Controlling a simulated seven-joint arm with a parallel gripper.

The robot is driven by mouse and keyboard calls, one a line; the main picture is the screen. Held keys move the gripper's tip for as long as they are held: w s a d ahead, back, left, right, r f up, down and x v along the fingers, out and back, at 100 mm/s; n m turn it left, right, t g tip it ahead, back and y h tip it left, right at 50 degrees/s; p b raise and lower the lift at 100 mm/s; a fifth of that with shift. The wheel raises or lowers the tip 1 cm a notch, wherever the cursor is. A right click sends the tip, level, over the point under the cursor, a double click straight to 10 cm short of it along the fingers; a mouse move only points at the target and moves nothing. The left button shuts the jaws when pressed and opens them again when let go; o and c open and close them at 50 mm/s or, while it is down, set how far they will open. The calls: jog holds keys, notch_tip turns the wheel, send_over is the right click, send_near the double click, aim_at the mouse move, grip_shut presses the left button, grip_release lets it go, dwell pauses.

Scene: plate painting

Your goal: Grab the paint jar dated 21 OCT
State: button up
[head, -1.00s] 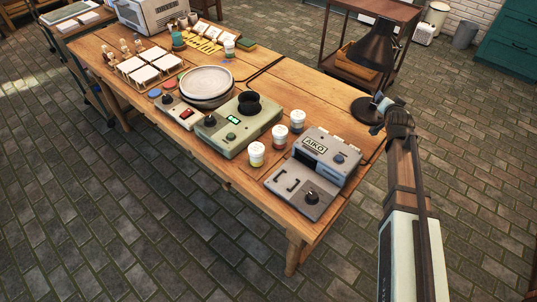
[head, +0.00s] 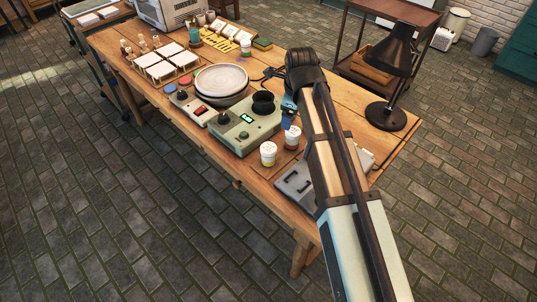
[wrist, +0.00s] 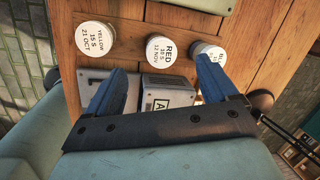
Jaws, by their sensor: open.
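Three paint jars with white lids stand in a row. In the wrist view, the left lid reads YELLOW, 15 S, 21 OCT (wrist: 95,38); the middle one reads RED, 18 S, 12 NOV (wrist: 161,48). The third jar (wrist: 207,48) is partly covered by my right finger, its label unreadable. In the head view, the yellow jar (head: 268,155) is nearest the table's front edge, with the red jar (head: 292,137) behind it; the third is hidden. My gripper (wrist: 160,72) is open and empty, its blue fingers roughly around the middle jar's line. It also shows above the table (head: 288,110).
A grey device (head: 294,186) sits right of the jars, mostly behind my arm. A green control box (head: 243,128) with a black cup is left of them. A black lamp (head: 391,70) stands at the table's right end. Bare floor lies in front.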

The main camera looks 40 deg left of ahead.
aim_at(268, 147)
jog(key=s+r+m+g+h, duration=0.2)
jog(key=s+r+m, duration=0.1)
jog(key=s, duration=0.6)
notch_tip(268, 147, down, 8)
jog(key=shift+a+f, duration=0.1)
jog(key=shift+f, duration=0.1)
jog(key=shift+a+f, duration=0.25)
jog(key=shift+f, duration=0.8)
jog(key=shift+a+f, duration=0.25)
jog(key=shift+f, duration=0.8)
jog(key=shift+w+f, duration=0.1)
jog(key=shift+f, duration=0.45)
jog(key=shift+c, duration=0.4)
jog(key=c, duration=1.1)
